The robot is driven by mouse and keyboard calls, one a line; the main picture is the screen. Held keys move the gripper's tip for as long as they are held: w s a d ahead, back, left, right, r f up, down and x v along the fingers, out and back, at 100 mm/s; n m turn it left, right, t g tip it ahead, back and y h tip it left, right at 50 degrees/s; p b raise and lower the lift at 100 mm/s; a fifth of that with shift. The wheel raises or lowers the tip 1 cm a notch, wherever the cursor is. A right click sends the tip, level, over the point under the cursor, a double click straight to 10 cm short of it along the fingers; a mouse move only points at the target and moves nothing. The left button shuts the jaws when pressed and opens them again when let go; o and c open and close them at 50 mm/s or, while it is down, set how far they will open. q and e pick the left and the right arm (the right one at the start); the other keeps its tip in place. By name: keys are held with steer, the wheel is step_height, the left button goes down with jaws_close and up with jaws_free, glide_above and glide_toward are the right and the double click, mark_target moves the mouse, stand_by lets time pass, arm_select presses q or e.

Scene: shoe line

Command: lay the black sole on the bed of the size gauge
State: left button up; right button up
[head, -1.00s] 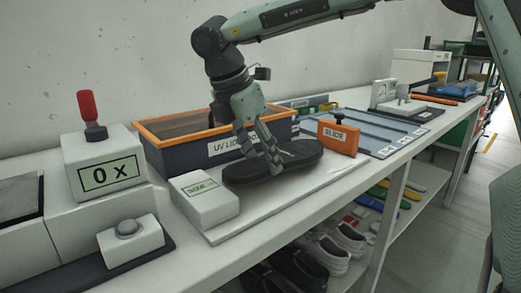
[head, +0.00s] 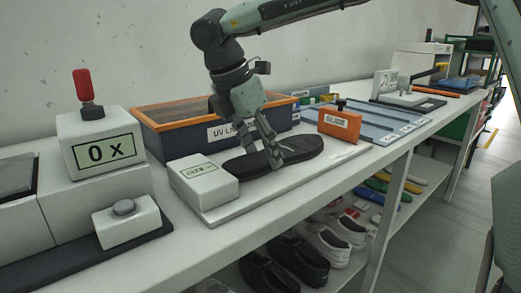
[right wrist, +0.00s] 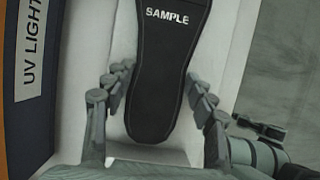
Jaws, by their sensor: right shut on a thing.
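The black sole (head: 304,146) lies lengthwise on or just over the white bed (head: 232,212) of the size gauge; I cannot tell whether it fully rests there. A white block (head: 204,182) with a green display stands at the bed's left end, and an orange slide block (head: 339,125) at its right. My right gripper (head: 277,157) reaches down from above and is shut on the sole across its width. In the right wrist view the sole (right wrist: 154,95), marked SAMPLE, runs between the fingers of my right gripper (right wrist: 158,84). My left gripper is not in view.
A dark blue bin with orange rim (head: 180,143), labelled UV LIGHT, stands close behind the gauge. A white counter box (head: 100,140) with a red knob is at the left. A blue-grey mat (head: 375,120) lies to the right. Shoes (head: 325,240) sit on the lower shelf.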

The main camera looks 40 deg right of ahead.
steer(key=o, duration=1.4)
steer(key=v, duration=1.2)
